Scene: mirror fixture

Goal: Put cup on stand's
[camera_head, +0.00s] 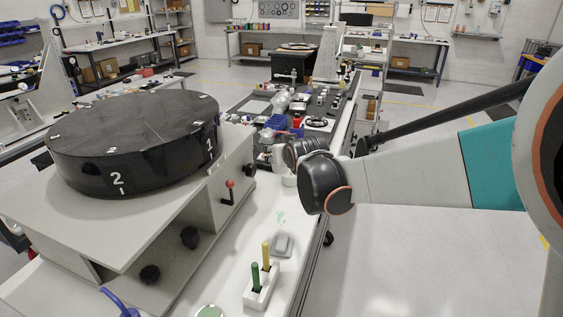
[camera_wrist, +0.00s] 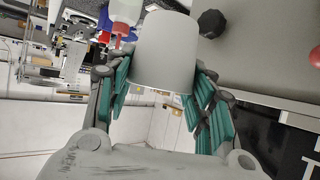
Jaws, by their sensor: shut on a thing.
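A plain pale grey-white cup (camera_wrist: 164,50) fills the upper middle of the wrist view. My gripper (camera_wrist: 162,78) is shut on it, with the green-sided fingers on both sides of its wall. In the head view, my wrist hides much of the gripper, and a small white part that looks like the cup (camera_head: 289,180) shows just left of the black wrist joint, over the bench. I cannot tell which thing is the stand.
A large black round fixture (camera_head: 125,160) stands at left on a grey housing with black knobs (camera_head: 189,237) and a red-tipped lever (camera_head: 230,184). A white holder (camera_head: 261,289) with green and yellow sticks and a grey block (camera_head: 282,245) sit on the white bench (camera_head: 228,262). Clutter lies behind.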

